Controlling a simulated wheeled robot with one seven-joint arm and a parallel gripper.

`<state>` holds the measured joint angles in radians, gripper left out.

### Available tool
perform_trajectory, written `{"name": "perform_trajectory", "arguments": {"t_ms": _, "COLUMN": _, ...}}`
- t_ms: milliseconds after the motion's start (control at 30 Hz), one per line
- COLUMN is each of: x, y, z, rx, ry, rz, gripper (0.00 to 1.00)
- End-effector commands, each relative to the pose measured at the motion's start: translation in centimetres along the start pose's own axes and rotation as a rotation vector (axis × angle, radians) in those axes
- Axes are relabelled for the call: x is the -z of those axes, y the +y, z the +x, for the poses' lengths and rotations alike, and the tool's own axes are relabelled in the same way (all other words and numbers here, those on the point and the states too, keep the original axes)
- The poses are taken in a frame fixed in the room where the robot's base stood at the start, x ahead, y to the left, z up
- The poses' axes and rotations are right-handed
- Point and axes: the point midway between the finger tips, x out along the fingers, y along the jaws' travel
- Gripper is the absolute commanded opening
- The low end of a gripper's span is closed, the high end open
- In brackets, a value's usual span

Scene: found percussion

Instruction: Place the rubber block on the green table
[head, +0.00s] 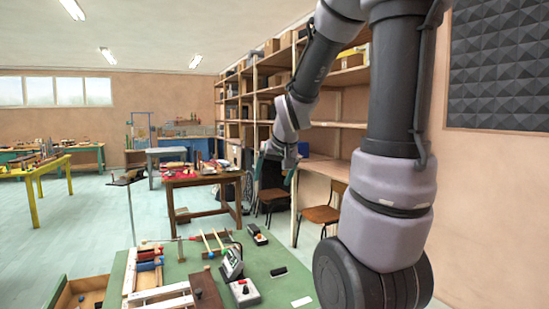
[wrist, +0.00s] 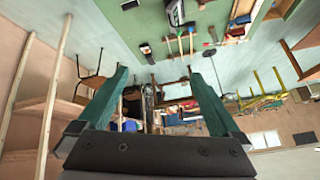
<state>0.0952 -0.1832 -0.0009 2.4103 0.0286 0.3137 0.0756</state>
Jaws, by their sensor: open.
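The green table (head: 215,268) is at the bottom of the head view, with many items on it. A small black block (head: 278,271) lies flat on its right part; it may be the rubber block, but I cannot tell for sure. A flat white piece (head: 302,301) lies near it. In the wrist view, part of the green table (wrist: 112,22) shows at the top. My gripper (wrist: 158,75) shows there with two green fingers wide apart and nothing between them. It is away from the table.
The green table also holds a meter (head: 231,263), a grey box with a red knob (head: 244,292) and wooden pieces. A brown table (head: 205,181) stands behind, with chairs (head: 320,214) and shelving at the right. Open floor (head: 70,235) lies at the left.

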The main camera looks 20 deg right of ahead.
Motion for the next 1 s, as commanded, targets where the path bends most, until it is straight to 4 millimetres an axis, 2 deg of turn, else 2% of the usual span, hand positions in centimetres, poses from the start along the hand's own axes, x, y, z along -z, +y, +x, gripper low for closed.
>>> {"name": "perform_trajectory", "arguments": {"t_ms": 33, "x": -0.7, "y": -0.8, "z": -2.8, "rx": 0.021, "ry": 0.003, "rz": 0.010, "gripper": 1.00}}
{"name": "perform_trajectory", "arguments": {"t_ms": 200, "x": -4.5, "y": -2.4, "z": -10.2, "rx": 0.086, "ry": -0.033, "rz": 0.047, "gripper": 1.00}}
{"name": "perform_trajectory", "arguments": {"t_ms": 300, "x": -6.9, "y": -2.9, "z": -13.5, "rx": 0.122, "ry": -0.056, "rz": 0.061, "gripper": 1.00}}
{"name": "perform_trajectory", "arguments": {"t_ms": 400, "x": -8.8, "y": -3.2, "z": -15.8, "rx": 0.150, "ry": -0.075, "rz": 0.071, "gripper": 1.00}}
{"name": "perform_trajectory", "arguments": {"t_ms": 600, "x": -10.6, "y": -3.4, "z": -17.6, "rx": 0.175, "ry": -0.095, "rz": 0.079, "gripper": 1.00}}
{"name": "perform_trajectory", "arguments": {"t_ms": 1000, "x": -10.6, "y": -3.4, "z": -17.6, "rx": 0.175, "ry": -0.096, "rz": 0.080, "gripper": 1.00}}
